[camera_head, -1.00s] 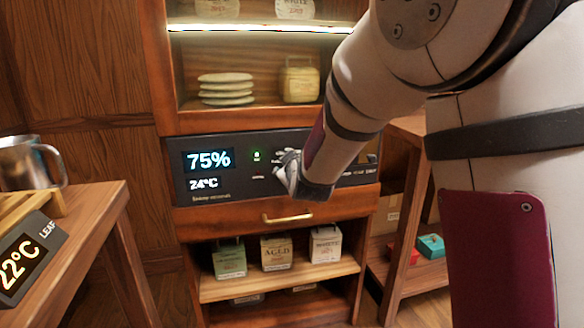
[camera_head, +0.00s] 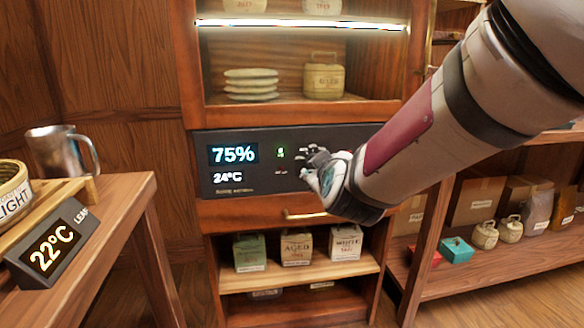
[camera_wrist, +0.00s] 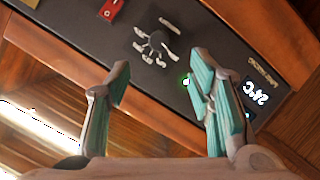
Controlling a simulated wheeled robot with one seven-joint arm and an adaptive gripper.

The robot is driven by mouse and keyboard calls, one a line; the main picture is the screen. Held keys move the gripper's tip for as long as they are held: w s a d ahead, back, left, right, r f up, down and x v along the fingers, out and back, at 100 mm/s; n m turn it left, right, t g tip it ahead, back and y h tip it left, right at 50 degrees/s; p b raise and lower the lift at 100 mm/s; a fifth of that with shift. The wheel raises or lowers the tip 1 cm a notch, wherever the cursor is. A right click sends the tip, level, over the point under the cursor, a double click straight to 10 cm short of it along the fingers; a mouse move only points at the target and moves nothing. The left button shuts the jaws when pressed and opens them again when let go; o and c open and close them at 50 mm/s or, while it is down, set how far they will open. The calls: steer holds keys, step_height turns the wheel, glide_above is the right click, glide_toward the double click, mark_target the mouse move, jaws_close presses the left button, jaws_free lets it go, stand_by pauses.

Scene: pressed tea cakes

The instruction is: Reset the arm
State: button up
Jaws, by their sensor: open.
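My gripper (camera_head: 326,170) is in front of the dark control panel (camera_head: 206,180) of the wooden cabinet, with my arm reaching in from the upper right. In the wrist view my gripper (camera_wrist: 165,100) has its two teal-padded fingers spread apart with nothing between them. Beyond the fingertips, that view shows a dark dial (camera_wrist: 152,42) with pale marks around it, a red switch (camera_wrist: 112,10) and a green light (camera_wrist: 186,81). The panel's displays read 75% (camera_head: 233,154) and 24°C (camera_head: 228,177). The gap between fingertips and panel cannot be told exactly.
A drawer handle (camera_head: 305,215) sticks out below the panel. Boxed teas (camera_head: 297,248) stand on the shelf under it. A side table (camera_head: 125,205) at left holds a metal mug (camera_head: 62,150) and a 22°C display (camera_head: 48,248). A low shelf (camera_head: 470,282) stands at right.

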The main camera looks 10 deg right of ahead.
steer(key=s+d+f+m+g+y, duration=0.15)
steer(key=s+g, duration=0.35)
steer(key=s, duration=0.9)
steer(key=s+f+m+g, duration=0.3)
steer(key=s+g, duration=0.2)
steer(key=s, duration=0.9)
steer(key=s+f+m+g, duration=0.2)
steer(key=s+g, duration=0.2)
steer(key=s, duration=1)
step_height(320, 180, up, 38)
steer(key=t+p, duration=0.3)
steer(key=p, duration=3.4)
steer(key=shift+w+d+r+n+t, duration=0.2)
steer(key=shift+w+n+t, duration=0.05)
steer(key=shift+n+t, duration=0.1)
